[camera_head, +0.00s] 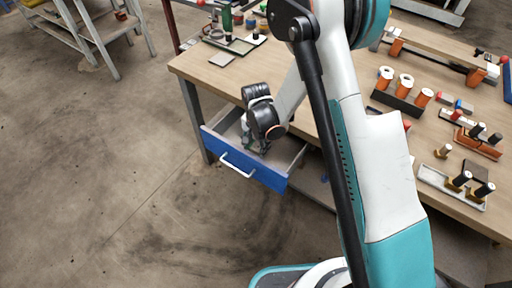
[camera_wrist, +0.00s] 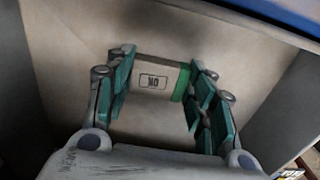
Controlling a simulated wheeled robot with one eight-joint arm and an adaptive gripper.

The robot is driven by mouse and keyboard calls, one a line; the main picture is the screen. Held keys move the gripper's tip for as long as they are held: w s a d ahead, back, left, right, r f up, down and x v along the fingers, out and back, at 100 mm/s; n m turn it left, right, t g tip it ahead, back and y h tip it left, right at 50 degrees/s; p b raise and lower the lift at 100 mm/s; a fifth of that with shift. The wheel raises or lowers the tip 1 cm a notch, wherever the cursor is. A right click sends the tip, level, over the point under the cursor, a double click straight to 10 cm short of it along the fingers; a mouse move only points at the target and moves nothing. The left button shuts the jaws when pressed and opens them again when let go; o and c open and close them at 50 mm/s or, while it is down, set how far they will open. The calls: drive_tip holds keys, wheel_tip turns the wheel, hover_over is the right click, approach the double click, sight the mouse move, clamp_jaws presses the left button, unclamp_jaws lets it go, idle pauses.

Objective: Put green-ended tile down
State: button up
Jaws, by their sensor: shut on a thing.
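In the wrist view, a pale tile (camera_wrist: 153,80) with a dark boxed label on its face and a green right end (camera_wrist: 181,84) sits between the teal-padded fingers of my gripper (camera_wrist: 158,92). My gripper is shut on it, one finger at each end. The gripper is inside an open blue-fronted drawer (camera_head: 240,160), and the drawer's pale floor shows beyond the tile in the wrist view. I cannot tell whether the tile touches the drawer floor. In the head view my gripper (camera_head: 256,146) is low in the drawer, and my wrist hides the tile.
The drawer's walls stand close around my gripper, with the blue front (camera_wrist: 285,14) at the wrist view's upper right. The wooden workbench (camera_head: 205,68) above holds flat tiles (camera_head: 222,59), bottles, a rack with white-and-orange rolls (camera_head: 404,82) and a pale tray (camera_head: 450,187). Open floor lies left.

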drive_tip(key=shift+f, duration=0.1)
drive_tip(key=o, duration=1.1)
